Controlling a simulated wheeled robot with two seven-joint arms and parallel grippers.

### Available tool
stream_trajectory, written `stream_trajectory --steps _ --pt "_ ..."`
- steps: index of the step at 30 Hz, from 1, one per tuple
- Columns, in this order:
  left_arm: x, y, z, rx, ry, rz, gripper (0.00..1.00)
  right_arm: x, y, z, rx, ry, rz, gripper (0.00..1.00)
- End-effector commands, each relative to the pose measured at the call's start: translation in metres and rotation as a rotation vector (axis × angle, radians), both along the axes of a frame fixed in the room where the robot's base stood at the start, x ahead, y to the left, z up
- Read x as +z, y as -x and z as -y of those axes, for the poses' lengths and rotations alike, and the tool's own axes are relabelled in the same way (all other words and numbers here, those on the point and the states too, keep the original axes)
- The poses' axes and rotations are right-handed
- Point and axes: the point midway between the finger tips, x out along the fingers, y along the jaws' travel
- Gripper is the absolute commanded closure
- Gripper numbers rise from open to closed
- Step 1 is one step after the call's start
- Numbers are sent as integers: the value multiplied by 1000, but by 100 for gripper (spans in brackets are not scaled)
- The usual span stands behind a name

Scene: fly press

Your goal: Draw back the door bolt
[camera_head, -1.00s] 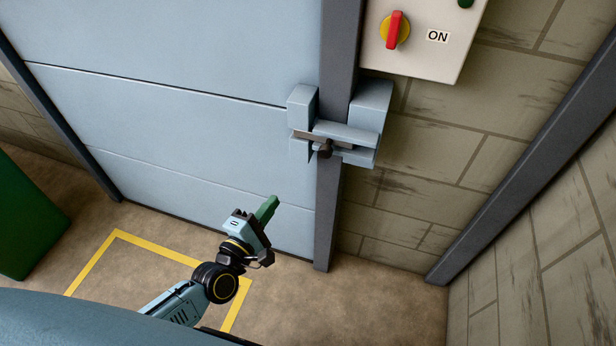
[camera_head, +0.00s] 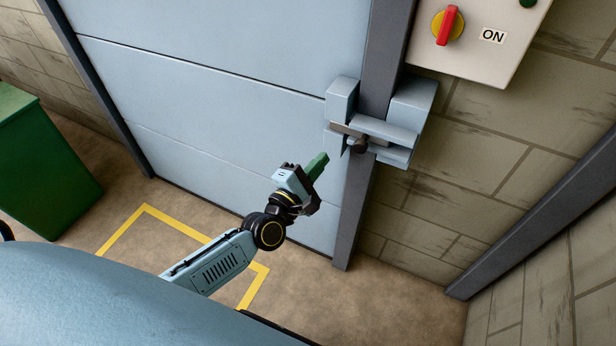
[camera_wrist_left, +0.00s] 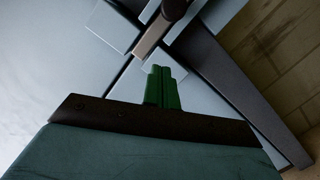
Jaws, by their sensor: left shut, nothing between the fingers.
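The door bolt (camera_head: 350,132) is a grey bar with a dark round knob (camera_head: 360,146), seated in pale blue blocks that span the door's edge and the dark post. The bar (camera_wrist_left: 152,36) and knob (camera_wrist_left: 174,9) also show at the top of the left wrist view. The pale blue door (camera_head: 220,100) stands closed. My left gripper (camera_head: 319,162) has green fingers, shut and empty, to the lower left of the knob and apart from it. Its fingertips show in the left wrist view (camera_wrist_left: 162,72). My right gripper is not in view.
A switch box (camera_head: 480,35) with a red knob and an ON label hangs on the block wall to the upper right. A green bin (camera_head: 45,170) stands at the left. A yellow outline (camera_head: 122,230) marks clear floor before the door.

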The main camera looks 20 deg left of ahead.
Motion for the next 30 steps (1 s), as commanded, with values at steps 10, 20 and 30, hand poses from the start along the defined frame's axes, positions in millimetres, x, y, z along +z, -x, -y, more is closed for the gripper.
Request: stream_trajectory --steps 10,20,30 --pt "18 -27 33 0 4 -1 100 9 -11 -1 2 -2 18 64" --pt "21 -27 41 0 -1 -1 100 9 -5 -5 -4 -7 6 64" --pt "21 -26 67 -2 6 -2 100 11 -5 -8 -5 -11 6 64"
